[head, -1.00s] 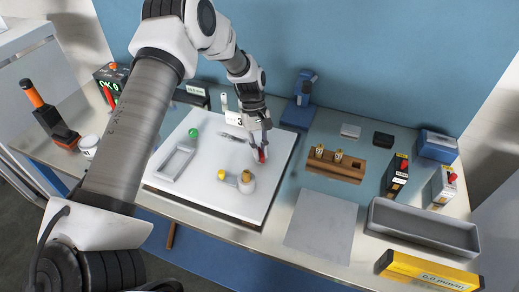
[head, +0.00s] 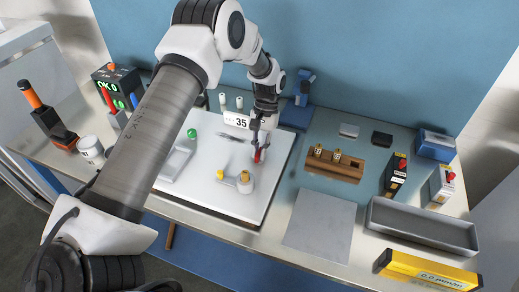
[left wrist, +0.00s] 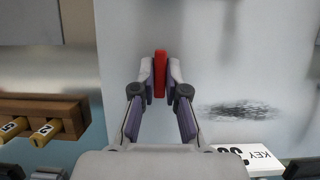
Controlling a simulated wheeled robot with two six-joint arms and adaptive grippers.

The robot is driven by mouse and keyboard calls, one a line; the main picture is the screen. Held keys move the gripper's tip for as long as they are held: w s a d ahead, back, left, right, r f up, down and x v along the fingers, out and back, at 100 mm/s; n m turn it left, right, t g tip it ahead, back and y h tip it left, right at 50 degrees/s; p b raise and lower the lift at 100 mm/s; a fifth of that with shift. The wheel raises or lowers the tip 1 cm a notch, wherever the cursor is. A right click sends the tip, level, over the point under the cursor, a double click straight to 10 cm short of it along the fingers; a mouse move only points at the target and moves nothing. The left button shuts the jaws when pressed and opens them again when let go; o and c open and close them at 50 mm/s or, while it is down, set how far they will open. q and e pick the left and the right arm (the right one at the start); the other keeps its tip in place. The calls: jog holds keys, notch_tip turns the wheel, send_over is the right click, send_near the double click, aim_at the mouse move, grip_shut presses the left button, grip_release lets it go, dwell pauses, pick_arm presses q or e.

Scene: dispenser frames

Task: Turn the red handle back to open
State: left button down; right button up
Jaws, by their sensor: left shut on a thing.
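The red handle (head: 257,156) stands at the right part of the white panel (head: 222,204). My left gripper (head: 259,146) reaches down to it from behind, its fingers shut on the handle. In the left wrist view the red handle (left wrist: 160,75) shows upright between the two fingertips (left wrist: 160,84), with a finger pad on each side. The handle's base is hidden in the wrist view and too small to make out in the head view. My right gripper is not in view.
The panel also carries a green knob (head: 192,133), a yellow knob (head: 220,174), a grey frame (head: 176,162) and a yellow-topped cylinder (head: 245,184). A number card (head: 236,120) stands behind. To the right are a wooden holder (head: 334,168) and a grey tray (head: 423,226).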

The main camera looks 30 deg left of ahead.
pick_arm(q)
jog(key=shift+w+r, duration=0.15)
jog(key=c, duration=1.2)
grip_release()
jog(key=v, duration=1.2)
